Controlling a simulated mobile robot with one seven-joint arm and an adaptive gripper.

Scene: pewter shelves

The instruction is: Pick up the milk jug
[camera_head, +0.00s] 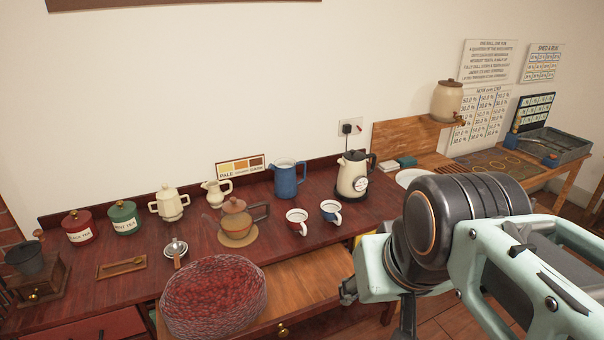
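A small cream jug (216,194) with a spout and a handle stands upright near the back of the dark red table; it looks like the milk jug. A larger blue jug (290,178) stands to its right, and a cream two-handled lidded pot (169,204) to its left. My gripper (376,306) is at the lower right, in front of the table's right end, well away from the cream jug. Dark finger parts show below its pale housing, but the lower part is cut off and partly hidden by my arm. Nothing is seen held in it.
A brown teapot (235,222) stands just in front of the jug. Two cups (297,221) and a kettle (352,178) are to the right, red and green canisters (124,217) to the left. A large red woven cushion-like thing (214,297) is at the front edge.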

